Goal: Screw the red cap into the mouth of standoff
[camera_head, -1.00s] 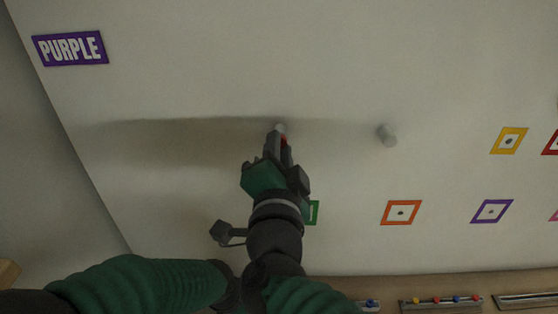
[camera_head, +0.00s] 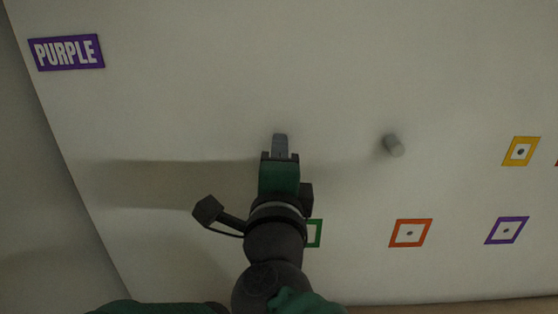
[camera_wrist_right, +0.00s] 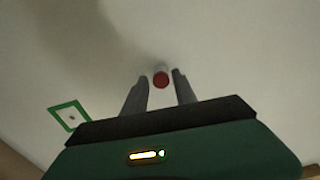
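The red cap (camera_wrist_right: 160,81) shows in the right wrist view between my right gripper's fingers, at the front end of a pale grey standoff (camera_wrist_right: 159,69) on the wall. I cannot tell how deep the cap sits in the mouth. My right gripper (camera_wrist_right: 160,76) is open, with a gap on each side of the cap. In the head view the right gripper (camera_head: 280,146) points at the wall with its fingers seen edge-on. There the gripper hides the red cap and most or all of the standoff. My left gripper is not in view.
Another grey standoff (camera_head: 393,146) sticks out of the wall to the right. A purple sign (camera_head: 66,52) is at the upper left. Yellow (camera_head: 520,151), orange (camera_head: 410,233), purple (camera_head: 506,230) and green (camera_head: 315,233) frames mark the wall. The wall around the gripper is otherwise clear.

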